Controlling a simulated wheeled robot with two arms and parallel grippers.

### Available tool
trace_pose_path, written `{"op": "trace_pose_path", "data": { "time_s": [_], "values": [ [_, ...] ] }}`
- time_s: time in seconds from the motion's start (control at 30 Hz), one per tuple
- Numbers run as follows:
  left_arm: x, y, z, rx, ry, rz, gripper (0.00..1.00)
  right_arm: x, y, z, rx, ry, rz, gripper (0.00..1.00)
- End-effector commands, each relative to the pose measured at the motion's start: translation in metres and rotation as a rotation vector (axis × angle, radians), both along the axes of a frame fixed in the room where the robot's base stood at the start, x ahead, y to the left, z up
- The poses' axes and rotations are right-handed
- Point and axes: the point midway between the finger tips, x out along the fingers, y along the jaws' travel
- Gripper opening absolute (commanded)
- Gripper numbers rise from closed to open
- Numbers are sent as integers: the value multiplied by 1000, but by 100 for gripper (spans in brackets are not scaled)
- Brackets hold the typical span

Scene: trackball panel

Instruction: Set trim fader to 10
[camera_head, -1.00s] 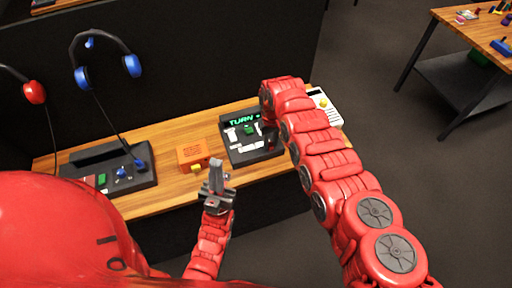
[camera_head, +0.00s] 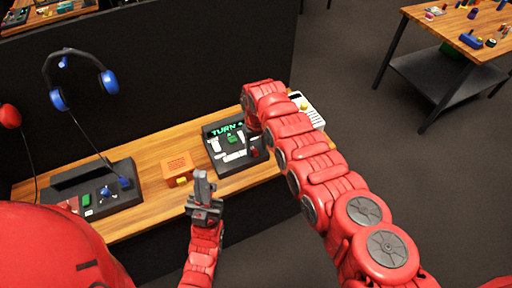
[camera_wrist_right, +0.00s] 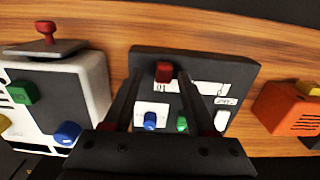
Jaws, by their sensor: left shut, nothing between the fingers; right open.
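A dark control panel (camera_head: 222,165) with a green lit display (camera_head: 227,129) reading "TURN" sits on the wooden bench; it also shows in the right wrist view (camera_wrist_right: 235,70). It carries a red knob (camera_wrist_right: 163,71), a white label strip, a blue knob (camera_wrist_right: 151,121) and a green knob (camera_wrist_right: 182,124). I cannot read which control is the trim fader. My right gripper (camera_wrist_right: 159,76) is open, with its fingers on either side of the red knob; contact cannot be told. In the head view my right arm hides its fingers. My left gripper (camera_head: 202,178) is shut and empty in front of the bench.
An orange box (camera_head: 178,166) with a yellow button stands left of the panel. A white device (camera_head: 308,107) stands to its right. A headset (camera_head: 75,75) and another dark console (camera_head: 95,190) are further left. A second table (camera_head: 440,25) stands at the back right.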

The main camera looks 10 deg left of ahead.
Motion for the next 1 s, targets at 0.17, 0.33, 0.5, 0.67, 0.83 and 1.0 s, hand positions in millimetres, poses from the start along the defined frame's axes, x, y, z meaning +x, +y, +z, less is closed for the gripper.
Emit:
{"op": "trace_pose_path", "data": {
  "time_s": [0.17, 0.33, 0.5, 0.67, 0.83, 1.0],
  "values": [
    [0, 0, 0, 0, 0, 0, 0, 3, 2, 29, 9, -11, -2, 57],
    [0, 0, -14, 0, 0, 0, 0, 3, 1, 65, 9, -12, -3, 57],
    [0, 0, -28, 0, 0, 0, 0, 3, 0, 112, 5, -11, -3, 57],
    [0, 0, -31, 0, 0, 0, 0, 2, 0, 145, 3, -6, -3, 57],
    [0, 0, -33, 0, 0, 0, 0, 1, 0, 159, 4, -4, -1, 57],
    [0, 0, -33, 0, 0, 0, 0, 1, 1, 164, 4, -4, -2, 57]
  ]
}}
